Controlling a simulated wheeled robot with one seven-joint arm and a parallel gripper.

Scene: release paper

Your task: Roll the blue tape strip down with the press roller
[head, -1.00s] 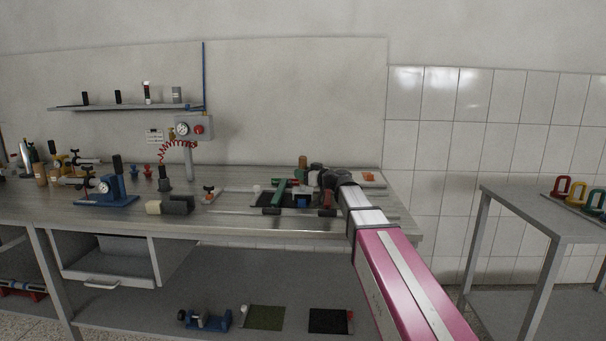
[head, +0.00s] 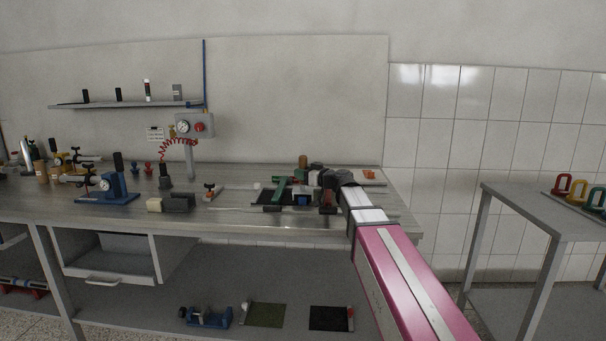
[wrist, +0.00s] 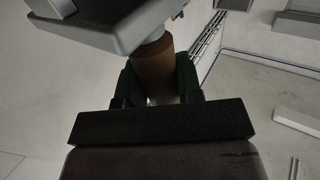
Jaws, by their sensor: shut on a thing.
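My gripper (wrist: 158,84) has its dark green fingers on either side of a brown cylindrical handle, shut on it. I take this as the handle of the press roller (wrist: 153,62); a large grey part is at its far end in the wrist view. In the head view my gripper (head: 322,184) is over the right part of the bench, and a brown top (head: 303,161) shows just beyond it. A small blue patch (head: 302,200), perhaps the tape strip, lies by the dark mat (head: 266,199). My gripper partly hides this area.
A green piece (head: 279,189) lies on the mat just left of my gripper. Orange parts (head: 369,174) lie behind my arm.

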